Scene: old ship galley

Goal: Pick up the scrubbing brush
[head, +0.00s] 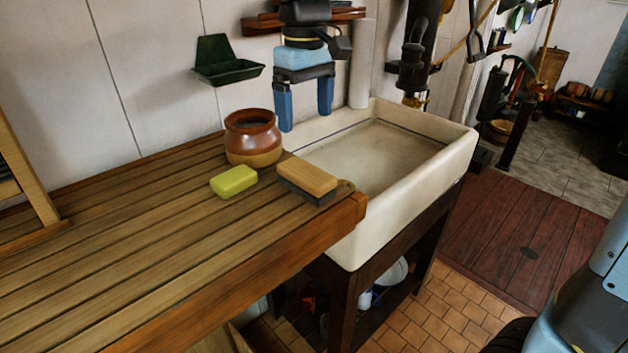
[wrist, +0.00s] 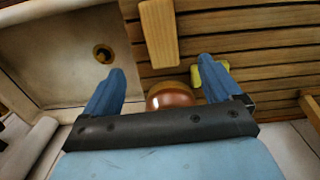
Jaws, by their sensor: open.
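The scrubbing brush (head: 308,179) has a light wooden back and dark bristles. It lies bristles down on the slatted counter (head: 120,263), close to the sink-side end. In the wrist view the brush (wrist: 159,32) shows top centre, beyond the fingertips and roughly between their lines. My gripper (head: 305,122) has blue fingers pointing down and is open and empty. It hangs above the sink's back left corner, behind the brush and apart from it. The gripper's two fingers (wrist: 162,75) also show in the wrist view.
A brown glazed pot (head: 252,140) stands behind the brush, and shows between my fingers' bases in the wrist view (wrist: 172,97). A yellow-green sponge (head: 233,181) lies left of the brush. The white sink (head: 455,150) adjoins the counter on the right. A green wall dish (head: 228,72) hangs behind.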

